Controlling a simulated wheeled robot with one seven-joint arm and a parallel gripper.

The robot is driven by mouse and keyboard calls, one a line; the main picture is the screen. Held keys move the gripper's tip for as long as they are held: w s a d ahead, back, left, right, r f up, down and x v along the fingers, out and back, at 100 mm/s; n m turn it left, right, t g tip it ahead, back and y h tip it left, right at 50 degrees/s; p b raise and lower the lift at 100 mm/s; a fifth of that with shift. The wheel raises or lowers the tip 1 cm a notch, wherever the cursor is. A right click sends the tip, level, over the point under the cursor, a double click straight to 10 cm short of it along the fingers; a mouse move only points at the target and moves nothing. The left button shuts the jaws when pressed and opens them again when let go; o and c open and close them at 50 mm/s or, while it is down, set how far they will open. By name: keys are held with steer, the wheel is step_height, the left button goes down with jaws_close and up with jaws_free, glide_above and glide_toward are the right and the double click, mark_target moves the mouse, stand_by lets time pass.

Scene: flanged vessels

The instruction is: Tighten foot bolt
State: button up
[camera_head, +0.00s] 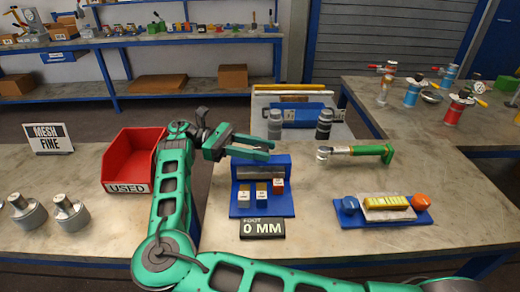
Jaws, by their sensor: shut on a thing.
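I cannot pick out the foot bolt for certain. My gripper (270,150) is above the back of the fixture, its fingers pointing right. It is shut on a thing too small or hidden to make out. A green-handled tool (355,151) with a silver head lies to the right, apart from the gripper.
A red bin (130,158) labelled "USED" and metal weights (70,213) are at left. A blue tray (420,219) with yellow pieces and two knobs is at right. A second table (440,133) bears flanged vessels.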

steer(key=o, duration=1.1)
steer(key=shift+w+f, duration=0.1)
steer(key=shift+c, duration=0.2)
